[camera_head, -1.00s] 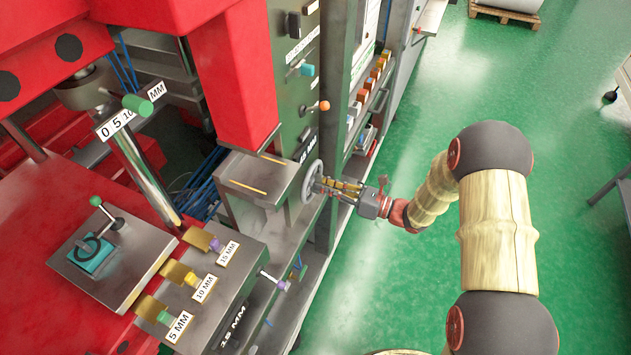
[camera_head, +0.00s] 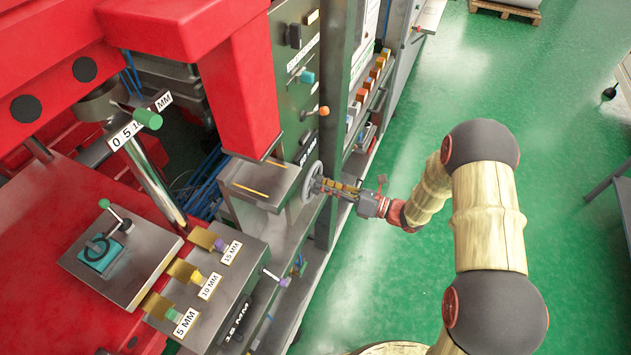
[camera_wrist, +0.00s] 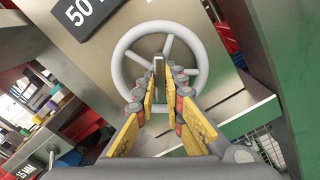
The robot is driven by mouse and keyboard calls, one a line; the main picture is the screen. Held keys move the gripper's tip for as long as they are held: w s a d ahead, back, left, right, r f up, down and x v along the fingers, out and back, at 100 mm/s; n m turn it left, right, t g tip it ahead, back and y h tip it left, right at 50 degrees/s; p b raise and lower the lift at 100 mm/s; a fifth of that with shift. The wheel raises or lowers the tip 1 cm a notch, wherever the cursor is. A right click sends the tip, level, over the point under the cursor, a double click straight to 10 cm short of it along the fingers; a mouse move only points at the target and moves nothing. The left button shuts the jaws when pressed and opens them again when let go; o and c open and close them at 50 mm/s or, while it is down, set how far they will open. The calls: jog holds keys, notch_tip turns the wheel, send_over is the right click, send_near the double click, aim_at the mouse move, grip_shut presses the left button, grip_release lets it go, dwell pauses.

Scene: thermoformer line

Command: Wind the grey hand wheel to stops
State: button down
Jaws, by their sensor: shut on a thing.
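The grey hand wheel (camera_head: 313,181) is a spoked ring standing upright on the front of the machine, beside a grey box. In the wrist view the wheel (camera_wrist: 122,58) fills the upper middle, with its hub partly hidden by my fingers. My gripper (camera_head: 328,187) reaches it from the right. In the wrist view my gripper's yellow-padded fingers (camera_wrist: 160,75) converge at the wheel's middle. They are shut on a narrow grey part of the wheel there. The exact contact is too small to make out.
A black label plate (camera_wrist: 88,12) sits above the wheel. A dark green post (camera_head: 335,120) stands close to the right of the wheel. An orange knob (camera_head: 324,111) sticks out above it. A grey block with several coloured tabs (camera_head: 205,290) is at lower left. Green floor (camera_head: 420,110) is open at right.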

jog(key=shift+r+m+p, duration=0.1)
jog(key=shift+m+p, duration=0.4)
jog(key=shift+p, duration=0.25)
jog(key=shift+m+p, duration=0.6)
jog(key=shift+p, duration=0.05)
jog(key=c, duration=1.8)
grip_release()
jog(key=v, duration=1.2)
